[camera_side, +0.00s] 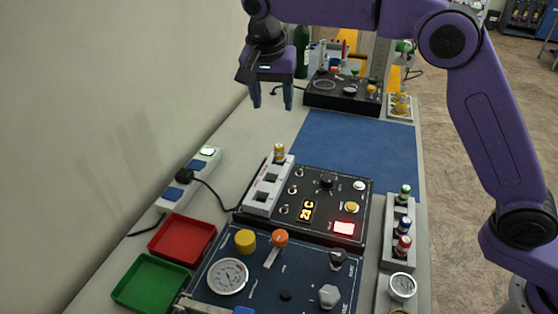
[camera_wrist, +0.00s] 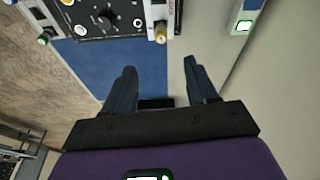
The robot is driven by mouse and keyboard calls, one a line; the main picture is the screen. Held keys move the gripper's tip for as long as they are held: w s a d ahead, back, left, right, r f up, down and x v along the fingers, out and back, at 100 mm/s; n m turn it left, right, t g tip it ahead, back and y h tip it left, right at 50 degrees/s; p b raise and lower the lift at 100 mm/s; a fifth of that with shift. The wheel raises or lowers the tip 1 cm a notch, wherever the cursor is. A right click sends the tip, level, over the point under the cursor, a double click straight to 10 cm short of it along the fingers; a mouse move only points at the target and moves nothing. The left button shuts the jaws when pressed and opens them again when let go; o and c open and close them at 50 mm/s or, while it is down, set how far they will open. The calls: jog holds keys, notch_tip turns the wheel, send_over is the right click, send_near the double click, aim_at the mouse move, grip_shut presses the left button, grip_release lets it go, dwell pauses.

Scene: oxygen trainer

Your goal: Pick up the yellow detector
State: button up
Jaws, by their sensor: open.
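The yellow detector (camera_side: 279,152) is a small yellow-banded cylinder standing upright at the far end of the white slotted block (camera_side: 262,198), on the black control panel. It also shows near the top of the wrist view (camera_wrist: 160,33), beyond and roughly between my fingertips. My gripper (camera_side: 272,104) is open and empty, pointing down, above and behind the detector in the side view. Its two dark blue fingers also show in the wrist view (camera_wrist: 160,66), apart with nothing between them. The detector's lower end is hidden in the block.
A white rack (camera_side: 392,240) with green, blue and red-banded cylinders stands at the right. A power strip (camera_side: 180,188), red tray (camera_side: 183,262) and green tray (camera_side: 150,284) lie at the left. The blue mat (camera_side: 355,147) is clear. Another black panel (camera_side: 335,104) stands behind.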

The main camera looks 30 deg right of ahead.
jog(key=w+m, duration=0.1)
send_near(279, 146)
jog(key=x, duration=0.5)
jog(key=shift+w+f, duration=0.3)
jog(key=shift+w, duration=0.1)
jog(key=shift+s+x, duration=0.15)
jog(key=shift+x, duration=1.2)
jog(key=shift+s+x, duration=0.15)
jog(key=shift+x, duration=1.15)
grip_shut()
